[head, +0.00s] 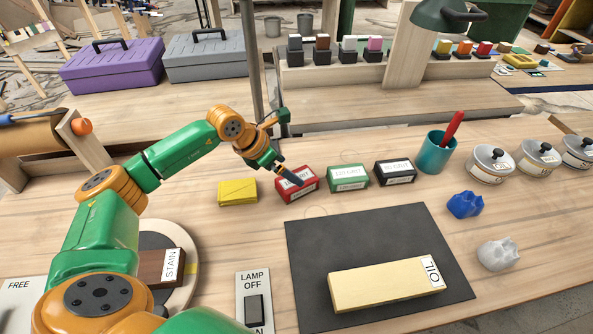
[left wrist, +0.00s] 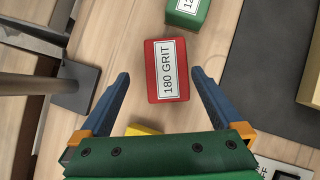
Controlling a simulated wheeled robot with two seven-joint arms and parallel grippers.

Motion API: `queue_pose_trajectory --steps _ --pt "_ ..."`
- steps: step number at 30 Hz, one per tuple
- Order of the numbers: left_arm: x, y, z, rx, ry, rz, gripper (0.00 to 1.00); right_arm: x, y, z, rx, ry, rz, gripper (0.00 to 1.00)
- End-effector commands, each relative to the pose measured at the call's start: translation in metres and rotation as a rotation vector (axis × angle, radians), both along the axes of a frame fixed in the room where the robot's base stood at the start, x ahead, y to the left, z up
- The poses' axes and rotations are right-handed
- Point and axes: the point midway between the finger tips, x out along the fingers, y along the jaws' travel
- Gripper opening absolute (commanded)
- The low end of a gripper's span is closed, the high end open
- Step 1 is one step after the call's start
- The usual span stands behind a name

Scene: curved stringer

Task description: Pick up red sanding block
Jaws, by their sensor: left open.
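The red sanding block (head: 297,187) lies on the wooden workbench, between a yellow block and a green block. In the left wrist view the red block (left wrist: 167,71) shows a white label reading "180 GRIT". My left gripper (head: 289,144) is above the red block, and one finger covers part of it in the head view. In the left wrist view the left gripper (left wrist: 160,75) is open, with its blue fingertips apart on either side of the red block's lower part. It holds nothing. I cannot tell the exact height gap. My right gripper is not in view.
A yellow block (head: 238,191) is left of the red one; a green block (head: 348,177) and a black block (head: 395,172) are right. A grey post (head: 250,60) stands behind my arm.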

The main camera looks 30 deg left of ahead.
Motion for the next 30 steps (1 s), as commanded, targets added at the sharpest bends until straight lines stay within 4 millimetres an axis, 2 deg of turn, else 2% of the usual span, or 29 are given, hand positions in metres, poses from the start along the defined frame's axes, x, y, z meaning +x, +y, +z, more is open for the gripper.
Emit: queue_pose_trajectory --steps 6,9,16,17,27,30 --pt "0.010 -0.013 -0.034 -0.002 0.005 -0.001 1.00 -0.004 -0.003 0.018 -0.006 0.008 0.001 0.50" --pt "0.019 -0.017 -0.050 -0.002 0.001 0.001 1.00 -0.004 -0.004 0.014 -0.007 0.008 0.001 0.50" --pt "0.021 -0.017 -0.054 0.002 0.000 0.000 1.00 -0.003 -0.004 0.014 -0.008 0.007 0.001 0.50" --pt "0.021 -0.017 -0.054 0.002 0.000 0.000 0.97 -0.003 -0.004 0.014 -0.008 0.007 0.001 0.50" --pt "0.021 -0.017 -0.054 0.000 0.000 -0.001 0.06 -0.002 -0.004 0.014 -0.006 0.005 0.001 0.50" --pt "0.021 -0.017 -0.054 0.001 -0.001 0.000 0.06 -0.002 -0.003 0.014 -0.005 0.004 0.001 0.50"
